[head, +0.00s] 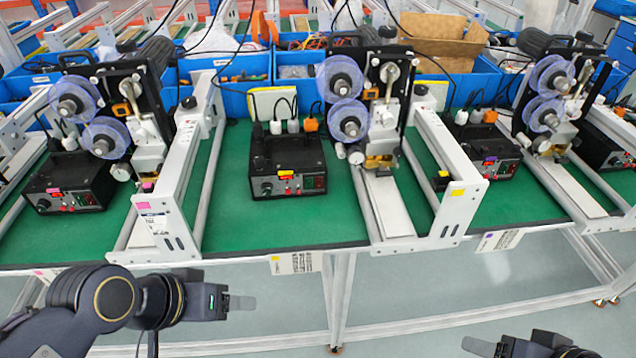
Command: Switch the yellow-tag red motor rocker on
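The yellow-tag control box (287,160) is black and stands on the green mat in the middle of the head view. Its yellow tag (286,173) sits at the top of the front panel. Small red parts (291,190) show low on the panel, and a red-lit part (319,182) is at its right. They are too small to tell which rocker position is set. My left gripper (240,303) is in front of the table edge, below and left of the box, touching nothing. My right gripper (480,346) is at the bottom edge, partly cut off. Finger gaps are unclear.
Similar black boxes with a pink tag (57,190) and a purple tag (489,160) stand left and right. White frame rails (182,185) and machines with blue reels (349,119) flank the middle box. Green mat (300,225) in front of it is clear.

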